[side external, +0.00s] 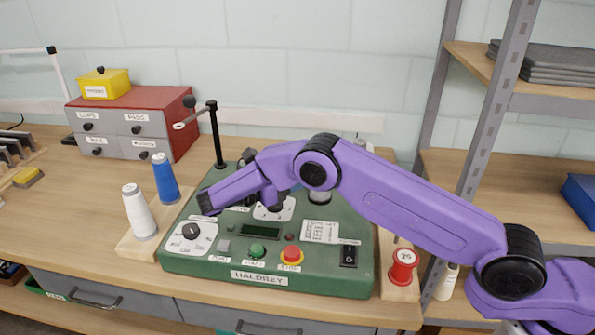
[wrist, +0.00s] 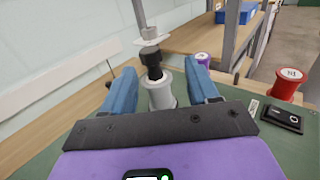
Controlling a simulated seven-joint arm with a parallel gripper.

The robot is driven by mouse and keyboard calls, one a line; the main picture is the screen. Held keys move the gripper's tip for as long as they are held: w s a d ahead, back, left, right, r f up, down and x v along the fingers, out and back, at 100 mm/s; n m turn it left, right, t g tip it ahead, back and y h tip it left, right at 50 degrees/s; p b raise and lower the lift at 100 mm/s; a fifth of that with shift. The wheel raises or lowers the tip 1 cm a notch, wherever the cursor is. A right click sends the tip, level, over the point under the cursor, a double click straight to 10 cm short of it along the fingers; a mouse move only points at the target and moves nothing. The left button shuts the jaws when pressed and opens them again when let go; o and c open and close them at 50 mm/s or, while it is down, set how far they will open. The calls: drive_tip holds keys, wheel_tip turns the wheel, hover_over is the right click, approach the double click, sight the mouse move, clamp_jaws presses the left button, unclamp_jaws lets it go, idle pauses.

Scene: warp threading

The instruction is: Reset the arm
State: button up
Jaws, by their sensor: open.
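My gripper (wrist: 159,68) is open, its two blue fingers apart in the wrist view. A silver cylinder with a black top (wrist: 160,92) shows in the gap between the fingers; I cannot tell whether they touch it. In the side view my purple arm reaches over the green machine (side external: 205,268) labelled HALDREY. There the arm hides part of the machine's top and my fingertips cannot be made out clearly. The silver cylinder (side external: 319,198) partly shows below the arm.
A black post (side external: 217,135) rises from the machine's back left. White (side external: 140,212) and blue (side external: 165,180) spools stand at its left, a red spool (side external: 402,266) at its right. Red-and-grey drawers (side external: 135,125) stand at the back left. A metal shelf upright (side external: 497,95) rises at the right.

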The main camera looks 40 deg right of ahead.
drive_tip(key=s+d+r+m+y, duration=0.1)
drive_tip(key=s+d+y, duration=0.3)
drive_tip(key=s+y, duration=0.5)
drive_tip(key=s+d+r+m+t+y, duration=0.1)
drive_tip(key=s+d+m+y, duration=0.2)
drive_tip(key=s+y, duration=0.6)
drive_tip(key=s+d, duration=0.2)
drive_tip(key=s, duration=1.5)
drive_tip(key=shift+d+m, duration=0.2)
drive_tip(key=shift+m, duration=0.1)
drive_tip(key=shift+o, duration=0.3)
idle(1.1)
